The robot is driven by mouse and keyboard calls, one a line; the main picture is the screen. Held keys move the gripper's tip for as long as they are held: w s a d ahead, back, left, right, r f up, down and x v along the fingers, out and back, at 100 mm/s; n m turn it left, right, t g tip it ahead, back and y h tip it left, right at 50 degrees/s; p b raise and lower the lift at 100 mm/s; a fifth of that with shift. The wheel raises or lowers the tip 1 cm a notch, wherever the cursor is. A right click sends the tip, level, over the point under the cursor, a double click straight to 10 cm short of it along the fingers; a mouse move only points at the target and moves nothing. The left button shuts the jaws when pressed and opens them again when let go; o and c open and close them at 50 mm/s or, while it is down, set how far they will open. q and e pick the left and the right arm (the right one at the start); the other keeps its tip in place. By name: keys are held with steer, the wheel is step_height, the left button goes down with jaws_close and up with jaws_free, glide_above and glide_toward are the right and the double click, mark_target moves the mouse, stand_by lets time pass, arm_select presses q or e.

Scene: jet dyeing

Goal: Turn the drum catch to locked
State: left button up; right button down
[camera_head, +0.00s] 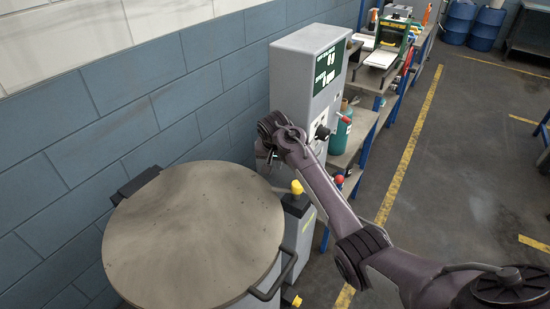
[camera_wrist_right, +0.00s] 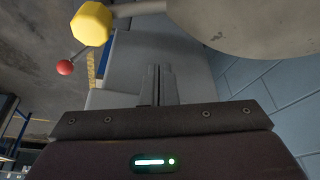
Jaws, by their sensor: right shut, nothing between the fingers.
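The round grey drum lid (camera_head: 195,235) lies flat and closed at lower left in the head view. Its edge also shows at the top of the right wrist view (camera_wrist_right: 250,25). A yellow knob (camera_head: 297,187) stands beside the lid's right edge. In the right wrist view a yellow knob (camera_wrist_right: 92,23) sits on a grey rod at upper left. I cannot tell for certain which part is the catch or its setting. My right gripper (camera_head: 264,168) is above the gap between drum and cabinet, touching neither knob. Its fingers (camera_wrist_right: 157,85) are together and empty. My left gripper is out of view.
A grey control cabinet (camera_head: 305,75) with a green display stands behind my right arm. A red ball knob (camera_head: 339,180) is right of the yellow one. Shelving (camera_head: 365,125) and a green canister (camera_head: 341,135) stand farther right.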

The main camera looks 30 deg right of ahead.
mark_target(286, 191)
steer(key=f+p, duration=0.1)
steer(key=f, duration=0.1)
steer(key=s+a+f+p, duration=0.1)
steer(key=f+p, duration=0.1)
steer(key=f, duration=0.1)
steer(key=shift+s+a+f, duration=0.15)
steer(key=shift+f, duration=0.2)
